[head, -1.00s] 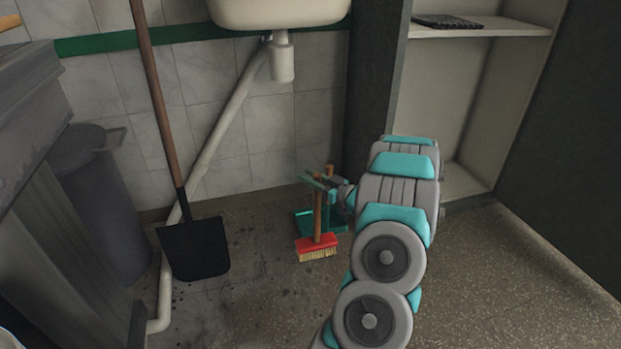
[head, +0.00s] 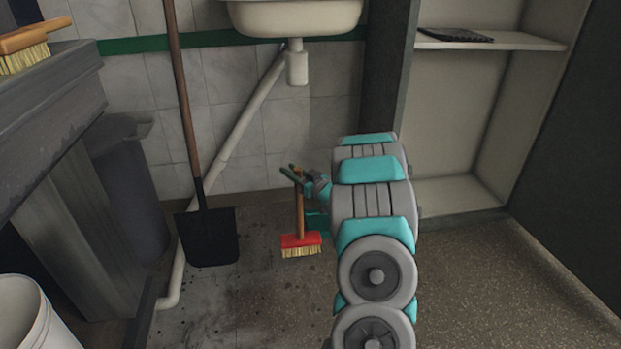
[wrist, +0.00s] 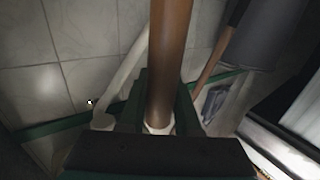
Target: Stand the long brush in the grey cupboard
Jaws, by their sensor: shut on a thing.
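The long brush (head: 301,241) has a red head, pale bristles and a brown wooden handle. It is upright, bristles down, just over or on the floor; I cannot tell if it touches. My gripper (head: 297,176) is shut on the upper part of its handle. In the wrist view the brown handle (wrist: 170,60) runs between the dark green fingers. The grey cupboard (head: 452,110) stands open at the right, with a shelf above an empty-looking lower space. My arm hides its lower left part.
A black shovel (head: 208,237) leans on the tiled wall beside a slanting pipe (head: 243,122) under a sink (head: 297,17). A teal dustpan (head: 317,222) is partly hidden behind my arm. A dark bin (head: 118,190), counter (head: 40,110) and white bucket (head: 24,318) are left. Floor at right is clear.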

